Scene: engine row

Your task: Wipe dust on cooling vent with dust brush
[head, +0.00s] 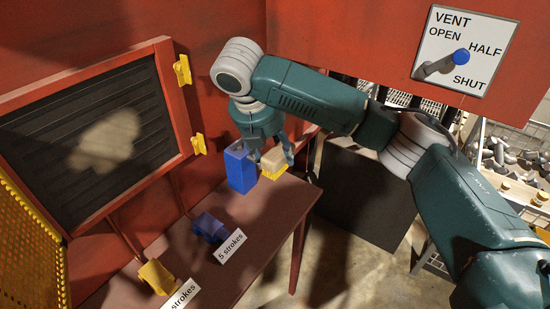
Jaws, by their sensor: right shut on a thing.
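The cooling vent (45,142) is a dark slatted panel in a red frame on the left wall. A pale beige dust patch (105,140) covers part of its middle. The dust brush (273,163) has a tan block and yellow bristles pointing down. My right gripper (272,157) is shut on the brush, above the far end of the red-brown table and right of the vent. Its fingers partly hide the brush block. My left gripper is out of view.
A blue upright block (240,168) stands close beside the brush. On the table (262,232) are a blue holder (209,228) by a "5 strokes" card (231,246) and a yellow holder (158,277) by another card. Yellow latches (182,70) stick out from the vent frame. A yellow mesh panel (28,245) is lower left.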

